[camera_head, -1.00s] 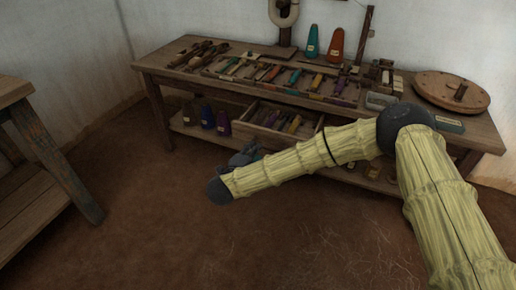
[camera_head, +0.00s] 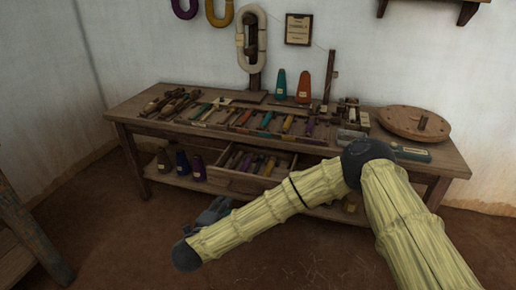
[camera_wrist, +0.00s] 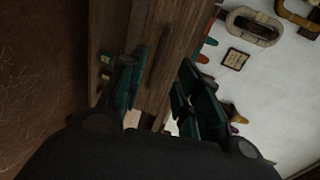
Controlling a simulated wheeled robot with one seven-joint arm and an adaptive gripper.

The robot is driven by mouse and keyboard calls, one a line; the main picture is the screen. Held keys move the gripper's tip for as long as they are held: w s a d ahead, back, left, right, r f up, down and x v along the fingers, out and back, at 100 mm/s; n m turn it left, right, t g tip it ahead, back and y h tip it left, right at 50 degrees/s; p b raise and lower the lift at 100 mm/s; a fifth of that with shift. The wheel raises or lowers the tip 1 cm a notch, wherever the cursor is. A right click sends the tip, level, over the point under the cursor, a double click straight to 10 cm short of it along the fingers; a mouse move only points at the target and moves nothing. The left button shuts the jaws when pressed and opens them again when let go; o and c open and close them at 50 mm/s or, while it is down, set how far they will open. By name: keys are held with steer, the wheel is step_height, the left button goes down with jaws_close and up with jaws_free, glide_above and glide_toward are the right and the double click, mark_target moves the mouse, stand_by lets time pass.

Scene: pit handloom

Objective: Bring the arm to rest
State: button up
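My arm, in a pale yellow ribbed sleeve with dark joints, reaches across the front of the workbench in the head view. My gripper (camera_head: 215,212) is a small dark shape partly hidden behind the forearm, low in front of the bench. In the wrist view my gripper (camera_wrist: 163,95) shows two dark and teal fingers spread apart, with a gap and nothing held between them. The wooden workbench (camera_head: 140,117) lies beyond the fingers there, turned on its side.
The bench top holds several small tools and a round wooden disc (camera_head: 414,123). Dark bottles (camera_head: 182,163) stand on the lower shelf. Another wooden table (camera_head: 30,238) is at the left. Brown floor is free between.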

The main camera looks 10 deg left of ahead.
steer(key=s+d+f+n+g+y, duration=0.25)
steer(key=s+d+f+n, duration=0.45)
steer(key=f, duration=0.4)
steer(key=s+d+f+n+g+y, duration=0.25)
steer(key=s+d+f+n, duration=0.25)
steer(key=d+f, duration=0.45)
steer(key=s+d+f+n+g+h, duration=0.1)
steer(key=s+d+f+n+g, duration=0.25)
steer(key=s+d, duration=0.6)
steer(key=s+d+f+n+g+h, duration=0.15)
steer(key=s+d+f+g, duration=0.25)
steer(key=s+d, duration=0.55)
steer(key=s+d+r+n+g, duration=0.2)
steer(key=s+d+g, duration=0.1)
steer(key=s+d, duration=0.55)
step_height(320, 180, up, 25)
steer(key=w+d+p, duration=0.1)
steer(key=d+p, duration=0.1)
steer(key=p, duration=2.2)
steer(key=shift+w+f+h+p, duration=0.15)
steer(key=shift+h+p, duration=0.15)
steer(key=shift+h, duration=0.15)
